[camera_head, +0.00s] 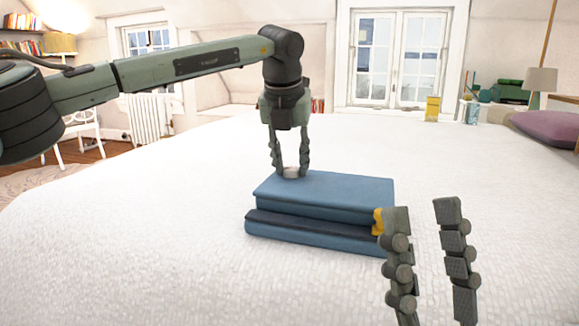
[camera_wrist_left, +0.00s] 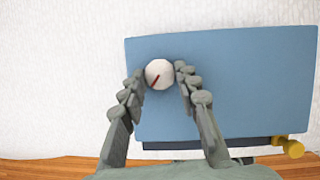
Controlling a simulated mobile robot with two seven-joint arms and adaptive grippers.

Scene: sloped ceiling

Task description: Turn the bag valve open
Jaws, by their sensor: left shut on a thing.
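A blue bag (camera_head: 340,190) lies flat on the white bed, with a dark band along its front side. A round white valve with a red mark (camera_wrist_left: 159,75) sits on its top near the far left; in the head view the valve (camera_head: 291,172) shows between my left fingertips. My left gripper (camera_head: 290,168) reaches down from above and is shut on the valve, one finger on each side, also in the left wrist view (camera_wrist_left: 162,80). My right gripper (camera_head: 425,210) is open and empty at the front right, near the bag's right end.
A yellow knob-like part (camera_head: 377,222) sticks out at the bag's right end, close to my right gripper; it also shows in the left wrist view (camera_wrist_left: 292,148). The white bed surface (camera_head: 130,240) around the bag is clear. A purple pillow (camera_head: 552,130) lies far right.

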